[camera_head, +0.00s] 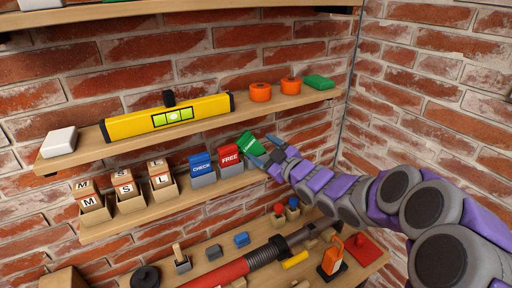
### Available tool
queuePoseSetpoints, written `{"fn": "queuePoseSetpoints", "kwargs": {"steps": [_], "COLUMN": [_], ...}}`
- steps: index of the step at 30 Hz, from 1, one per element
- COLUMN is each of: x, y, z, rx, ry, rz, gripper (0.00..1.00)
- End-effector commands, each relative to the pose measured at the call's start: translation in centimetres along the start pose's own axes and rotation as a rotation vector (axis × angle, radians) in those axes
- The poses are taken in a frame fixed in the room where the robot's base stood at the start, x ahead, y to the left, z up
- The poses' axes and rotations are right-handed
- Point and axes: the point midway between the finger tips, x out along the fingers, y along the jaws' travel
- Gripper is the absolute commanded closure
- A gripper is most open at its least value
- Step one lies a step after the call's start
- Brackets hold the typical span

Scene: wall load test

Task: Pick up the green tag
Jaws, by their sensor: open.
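The green tag (250,144) stands tilted near the right end of the middle shelf (130,216), to the right of the red FREE tag (229,155) and the blue CHECK tag (202,165). My gripper (262,155) is open at the green tag, with its fingers at the tag's right and lower edge. The fingers hide part of the tag and its holder. I cannot tell whether they touch it.
Upper shelf (90,146) holds a yellow level (167,117), orange rolls (260,92), a green block (318,82) and a white block (59,141). Wooden letter cards (126,190) stand left of the tags. Tools, including a red-handled one (220,275), crowd the lower shelf.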

Motion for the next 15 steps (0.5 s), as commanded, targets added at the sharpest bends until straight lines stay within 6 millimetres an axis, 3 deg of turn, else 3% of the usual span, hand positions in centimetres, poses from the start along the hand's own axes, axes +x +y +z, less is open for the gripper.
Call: {"fn": "queuePoseSetpoints", "kwargs": {"steps": [6, 15], "x": [2.9, 3.3], "y": [-0.7, -0.3], "z": [-0.3, 0.0], "rx": [-0.002, 0.001], "ry": [0.003, 0.001], "rz": [-0.006, -0.005], "gripper": [0.26, 0.26]}}
